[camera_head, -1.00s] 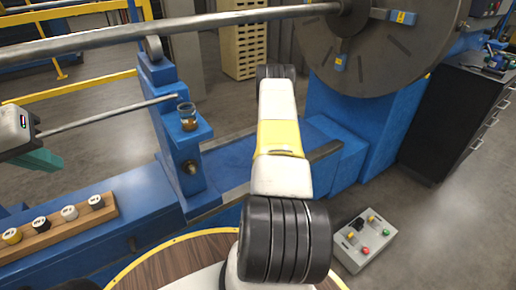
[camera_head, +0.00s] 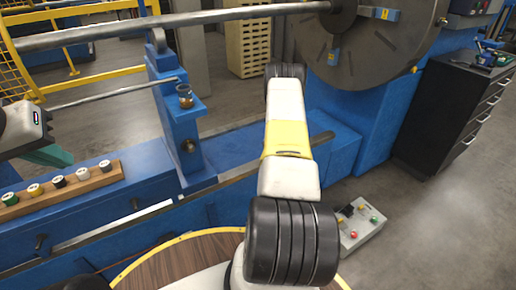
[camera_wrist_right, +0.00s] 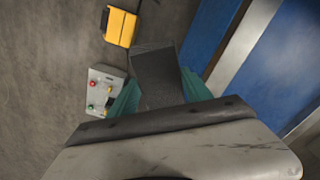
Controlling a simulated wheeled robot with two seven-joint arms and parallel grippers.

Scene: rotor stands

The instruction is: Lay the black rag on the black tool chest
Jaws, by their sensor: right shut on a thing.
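The black tool chest (camera_head: 445,115) stands at the right in the head view, with drawer handles on its right face and some items on its top. In the right wrist view, the dark rag (camera_wrist_right: 158,80) hangs between the teal fingers of my right gripper (camera_wrist_right: 160,95), which is shut on it. The right gripper is hidden in the head view, where my arm fills the middle. My left gripper (camera_head: 48,155) is at the left edge in the head view. Only a teal finger part shows, so its opening cannot be told.
A blue lathe (camera_head: 110,185) with a big round faceplate (camera_head: 375,45) spans the scene. A grey control box (camera_head: 360,228) sits right of my arm. A wooden rack (camera_head: 65,190) holds several coloured cylinders. A yellow case (camera_wrist_right: 120,27) lies on the floor. The floor before the chest is clear.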

